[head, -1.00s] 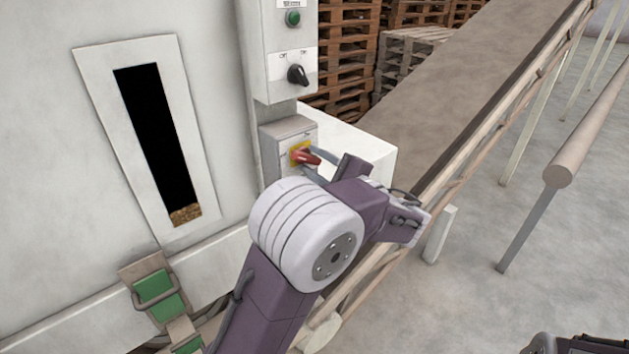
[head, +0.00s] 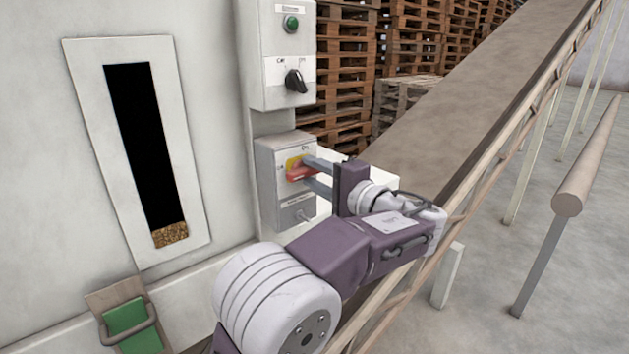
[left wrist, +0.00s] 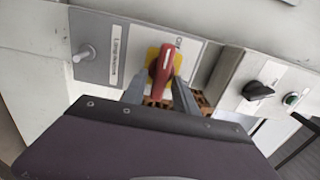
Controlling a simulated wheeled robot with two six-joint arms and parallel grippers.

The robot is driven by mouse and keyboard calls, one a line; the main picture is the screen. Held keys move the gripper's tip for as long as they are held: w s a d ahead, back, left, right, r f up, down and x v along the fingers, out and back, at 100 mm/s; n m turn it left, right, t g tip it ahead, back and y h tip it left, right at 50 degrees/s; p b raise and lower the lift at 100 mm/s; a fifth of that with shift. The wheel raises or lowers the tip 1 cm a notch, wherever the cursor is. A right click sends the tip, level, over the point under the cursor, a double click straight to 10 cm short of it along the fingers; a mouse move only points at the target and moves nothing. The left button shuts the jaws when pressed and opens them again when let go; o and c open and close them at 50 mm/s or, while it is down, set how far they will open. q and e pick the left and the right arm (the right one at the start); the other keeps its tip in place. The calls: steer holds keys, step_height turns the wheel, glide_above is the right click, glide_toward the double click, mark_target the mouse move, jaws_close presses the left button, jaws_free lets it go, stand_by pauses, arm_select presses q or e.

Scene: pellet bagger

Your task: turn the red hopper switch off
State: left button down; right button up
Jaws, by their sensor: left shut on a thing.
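The red switch handle (head: 301,174) sits on a yellow plate on the front of a small grey box (head: 268,180). My left gripper (head: 308,173) is at the handle, its two grey fingers on either side of it, shut on it. In the left wrist view the red handle (left wrist: 161,66) stands out from the yellow plate (left wrist: 152,58) between the fingers (left wrist: 160,92). The handle lies about level in the head view. The marks around the plate are too small to read fully. My right gripper is not in view.
Above the box a control panel carries a black selector knob (head: 295,81) and a green button (head: 291,23). A small lever (head: 303,215) is below the red handle. A conveyor belt (head: 440,110) rises to the right, and stacked pallets (head: 340,60) stand behind.

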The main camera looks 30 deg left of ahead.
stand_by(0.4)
arm_select(q)
steer(key=c, duration=1.3)
jaws_free()
steer(key=shift+a, duration=0.1)
steer(key=v, duration=0.9)
steer(key=shift+b, duration=0.35)
